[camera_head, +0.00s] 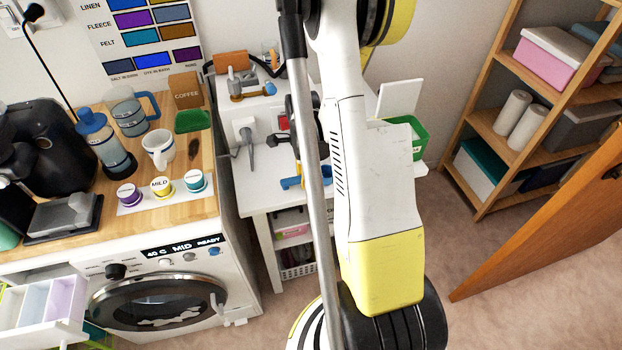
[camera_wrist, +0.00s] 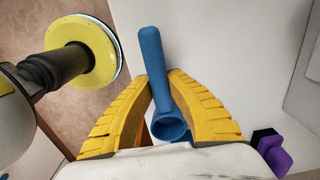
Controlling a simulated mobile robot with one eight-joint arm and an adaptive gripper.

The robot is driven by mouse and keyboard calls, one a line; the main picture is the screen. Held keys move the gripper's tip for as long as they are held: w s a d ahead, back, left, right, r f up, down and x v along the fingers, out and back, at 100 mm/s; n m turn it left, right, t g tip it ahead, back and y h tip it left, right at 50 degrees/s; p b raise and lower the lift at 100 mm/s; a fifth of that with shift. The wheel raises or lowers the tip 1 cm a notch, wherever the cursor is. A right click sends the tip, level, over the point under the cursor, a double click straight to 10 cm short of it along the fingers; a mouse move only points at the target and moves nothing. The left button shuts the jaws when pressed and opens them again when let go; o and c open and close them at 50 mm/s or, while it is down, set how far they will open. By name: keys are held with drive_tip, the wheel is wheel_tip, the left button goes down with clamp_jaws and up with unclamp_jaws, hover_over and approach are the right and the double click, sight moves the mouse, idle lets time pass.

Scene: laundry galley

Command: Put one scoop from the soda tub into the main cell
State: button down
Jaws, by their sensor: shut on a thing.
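In the wrist view, my gripper (camera_wrist: 160,88) has its yellow fingers closed on a blue scoop (camera_wrist: 152,55). The scoop's long handle points up in the picture and its round cup lies between the fingers. I cannot make out any powder in the cup. In the head view my arm hides most of the gripper. A green tub (camera_head: 419,146) with a raised white lid, likely the soda tub, stands right of my arm; its contents are mostly hidden. The pulled-out washer drawer (camera_head: 62,330) at lower left has several coloured cells. Their labels are not readable.
The washer's wooden top (camera_head: 226,205) carries a white mug (camera_head: 159,150), a blue-lidded press (camera_head: 105,142) and small labelled pots. A white side table (camera_head: 262,190) holds tools. A wooden shelf (camera_head: 513,83) and an orange-brown door panel (camera_head: 545,235) stand at right. Floor between is clear.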

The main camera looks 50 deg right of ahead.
drive_tip(key=shift+r+p, duration=1.15)
drive_tip(key=shift+r, duration=0.9)
drive_tip(key=c, duration=2)
unclamp_jaws()
clamp_jaws()
drive_tip(key=shift+f, duration=0.1)
